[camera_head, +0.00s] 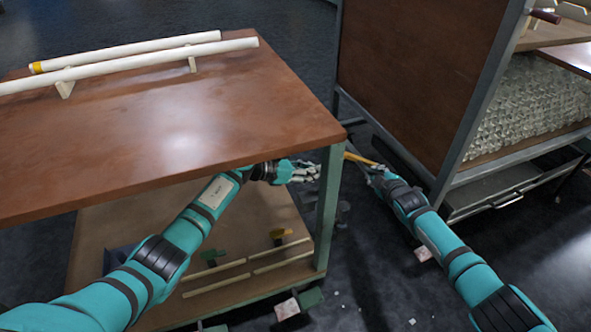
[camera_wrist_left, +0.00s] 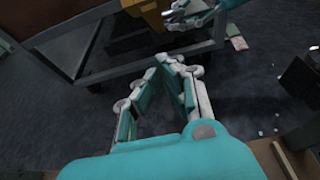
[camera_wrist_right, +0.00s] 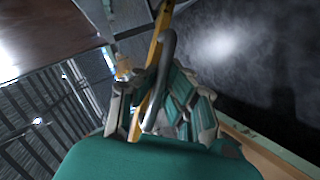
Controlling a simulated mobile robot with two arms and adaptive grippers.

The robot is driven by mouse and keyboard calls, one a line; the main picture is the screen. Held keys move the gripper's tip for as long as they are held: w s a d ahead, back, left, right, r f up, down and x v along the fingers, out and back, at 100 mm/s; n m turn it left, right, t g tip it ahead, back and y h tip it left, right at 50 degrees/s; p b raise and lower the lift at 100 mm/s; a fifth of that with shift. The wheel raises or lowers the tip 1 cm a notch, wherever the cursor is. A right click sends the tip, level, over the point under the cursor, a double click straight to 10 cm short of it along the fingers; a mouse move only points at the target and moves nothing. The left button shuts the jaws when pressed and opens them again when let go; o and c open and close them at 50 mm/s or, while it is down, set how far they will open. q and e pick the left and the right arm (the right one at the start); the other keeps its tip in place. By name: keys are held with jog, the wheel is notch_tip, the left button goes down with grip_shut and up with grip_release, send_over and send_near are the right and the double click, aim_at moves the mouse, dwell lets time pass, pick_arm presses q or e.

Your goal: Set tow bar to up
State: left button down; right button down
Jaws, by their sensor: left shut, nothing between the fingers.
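The tow bar (camera_head: 360,158) shows in the head view as a short yellow bar between the table and the cart. In the right wrist view it is a yellow bar (camera_wrist_right: 155,58) with a grey loop handle (camera_wrist_right: 168,48) at its near end. My right gripper (camera_head: 372,172) is at this handle; in its wrist view the fingers (camera_wrist_right: 160,75) lie around the handle and bar, and their grip is unclear. My left gripper (camera_head: 318,172) is shut and empty beside the table's corner leg; its fingertips (camera_wrist_left: 167,60) meet in the left wrist view.
A wooden table (camera_head: 180,125) with two white tubes on supports stands at the left. Its lower shelf (camera_head: 255,235) holds tools and bars. A metal-framed cart (camera_head: 455,150) with glass tubing stands at the right. Small debris lies on the dark floor below my arms.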

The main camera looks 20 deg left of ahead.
pick_arm(q)
jog(key=shift+w+d+r, duration=0.2)
jog(key=shift+r, duration=0.35)
jog(key=shift+w+d+r, duration=0.15)
jog(key=shift+d+r, duration=0.1)
jog(key=shift+r, duration=0.3)
jog(key=shift+w+d+r, duration=0.2)
jog(key=shift+r, duration=0.35)
pick_arm(e)
jog(key=shift+w+d+r, duration=0.15)
jog(key=shift+w+d, duration=0.05)
jog(key=shift+d, duration=0.15)
pick_arm(q)
jog(key=shift+w+d+r, duration=0.15)
jog(key=shift+r, duration=0.25)
jog(key=shift+w+d+r, duration=0.1)
jog(key=shift+d+r, duration=0.05)
jog(key=shift+r, duration=0.25)
pick_arm(e)
jog(key=c, duration=1.4)
grip_release()
jog(key=shift+s, duration=0.15)
pick_arm(q)
jog(key=shift+d, duration=0.1)
pick_arm(e)
jog(key=shift+a, duration=0.15)
jog(key=shift+s, duration=0.1)
